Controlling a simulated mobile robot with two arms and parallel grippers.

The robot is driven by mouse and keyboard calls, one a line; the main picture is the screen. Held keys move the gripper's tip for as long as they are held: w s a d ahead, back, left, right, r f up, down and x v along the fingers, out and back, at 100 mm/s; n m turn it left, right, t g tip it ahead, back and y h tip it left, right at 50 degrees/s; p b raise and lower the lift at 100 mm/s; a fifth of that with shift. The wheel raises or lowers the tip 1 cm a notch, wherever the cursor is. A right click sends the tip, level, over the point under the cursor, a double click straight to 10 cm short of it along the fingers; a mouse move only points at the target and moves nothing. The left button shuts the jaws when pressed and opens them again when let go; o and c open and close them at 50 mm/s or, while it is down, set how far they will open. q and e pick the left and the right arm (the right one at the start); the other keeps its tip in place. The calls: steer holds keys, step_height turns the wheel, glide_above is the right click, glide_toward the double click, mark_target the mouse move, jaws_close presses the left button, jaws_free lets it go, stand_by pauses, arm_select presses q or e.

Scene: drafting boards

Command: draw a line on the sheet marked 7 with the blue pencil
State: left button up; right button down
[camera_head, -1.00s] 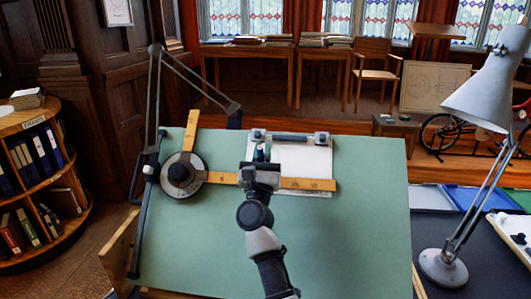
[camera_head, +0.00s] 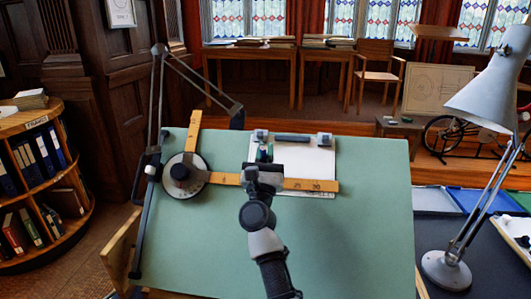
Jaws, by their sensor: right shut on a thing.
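My right gripper (camera_head: 264,164) is over the left part of the sheet, shut on a thin blue-green thing (camera_head: 263,153) that looks like the blue pencil. Its tip is hidden or too small, so I cannot tell whether it touches the paper. The gripper covers part of the wooden rule (camera_head: 312,185) crossing the sheet's lower part. My left gripper is out of view.
The drafting machine's round head (camera_head: 185,175) and upright rule (camera_head: 194,130) stand left of the sheet, its arm (camera_head: 155,110) along the board's left edge. A grey lamp (camera_head: 485,103) stands on the dark table at right. The board's lower right is clear.

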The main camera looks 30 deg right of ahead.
steer(key=shift+w+d+f+b, duration=0.25)
steer(key=shift+f+b, duration=0.15)
steer(key=shift+b, duration=0.25)
stand_by(0.7)
steer(key=shift+s+d, duration=0.5)
steer(key=shift+d, duration=0.1)
stand_by(0.6)
steer(key=shift+s+d, duration=0.2)
steer(key=shift+s+d, duration=0.15)
steer(key=shift+d, duration=0.05)
stand_by(0.5)
steer(key=shift+s+d, duration=0.15)
steer(key=shift+d, duration=0.05)
steer(key=shift+s+d, duration=0.15)
stand_by(0.4)
steer(key=shift+s+d, duration=0.15)
steer(key=shift+d, duration=0.05)
steer(key=shift+s+d, duration=0.15)
stand_by(0.4)
steer(key=shift+s+d, duration=0.2)
steer(key=shift+d, duration=0.05)
